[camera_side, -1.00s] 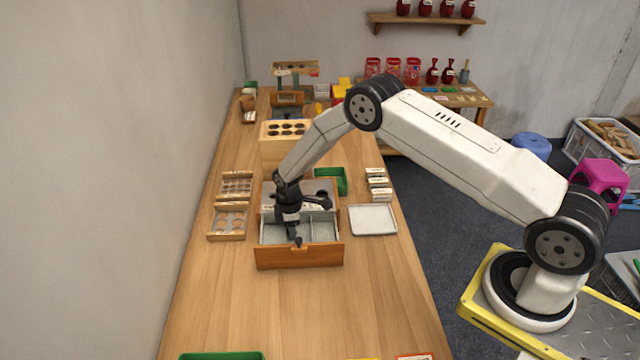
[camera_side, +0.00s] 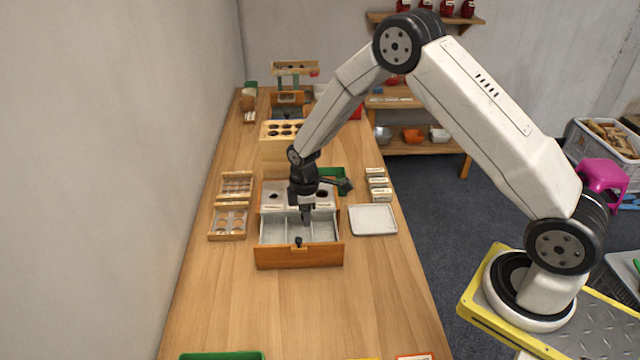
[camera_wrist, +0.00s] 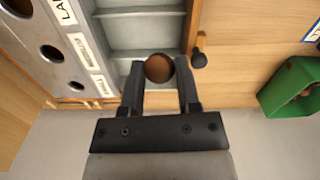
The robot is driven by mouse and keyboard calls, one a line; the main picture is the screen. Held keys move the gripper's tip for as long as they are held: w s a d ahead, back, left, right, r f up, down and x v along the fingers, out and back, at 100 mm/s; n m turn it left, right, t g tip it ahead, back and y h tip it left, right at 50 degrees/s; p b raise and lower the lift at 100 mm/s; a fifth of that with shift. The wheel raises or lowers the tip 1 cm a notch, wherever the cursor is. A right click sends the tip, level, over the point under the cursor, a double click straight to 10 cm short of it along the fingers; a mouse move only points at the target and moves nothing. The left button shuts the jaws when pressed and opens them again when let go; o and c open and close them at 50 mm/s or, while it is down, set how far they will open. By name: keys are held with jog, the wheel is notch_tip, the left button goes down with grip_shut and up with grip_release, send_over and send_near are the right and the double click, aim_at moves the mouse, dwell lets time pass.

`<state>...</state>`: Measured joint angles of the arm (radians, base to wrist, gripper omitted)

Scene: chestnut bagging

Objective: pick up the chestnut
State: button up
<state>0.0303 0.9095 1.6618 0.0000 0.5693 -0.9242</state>
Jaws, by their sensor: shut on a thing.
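The chestnut (camera_wrist: 159,68) is a round brown nut. In the wrist view it sits between the tips of my gripper (camera_wrist: 159,75), which is shut on it. In the side view my gripper (camera_side: 306,219) points down over the open drawer (camera_side: 270,257), and the chestnut cannot be made out there. The drawer has a wooden front with a dark knob (camera_side: 298,241) and pale grey compartments, which also show in the wrist view (camera_wrist: 140,24). The visible compartment floors look empty.
A grey panel with round holes (camera_side: 271,197) stands behind the drawer. A white tray (camera_side: 372,219) is to its right, wooden boxes (camera_side: 228,221) to its left. A green bin (camera_side: 222,356) is at the near edge. The table before the drawer is clear.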

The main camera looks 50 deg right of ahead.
jog(key=s+r, duration=0.3)
jog(key=s, duration=0.5)
jog(key=shift+s+r, duration=0.15)
jog(key=shift+r, duration=0.1)
jog(key=shift+a, duration=0.1)
dwell(0.3)
jog(key=w+d+r+n, duration=0.3)
jog(key=d+r, duration=0.1)
jog(key=r, duration=0.2)
jog(key=w+f, duration=0.3)
jog(key=w, duration=0.1)
jog(key=w+d+f, duration=0.1)
jog(key=w+f, duration=0.2)
jog(key=w, duration=0.1)
jog(key=w+f, duration=0.3)
jog(key=w, duration=0.1)
jog(key=shift+w+d+f, duration=0.1)
jog(key=shift+w+d, duration=0.1)
jog(key=shift+w, duration=0.2)
jog(key=shift+w+f, duration=0.3)
jog(key=shift+w, duration=0.05)
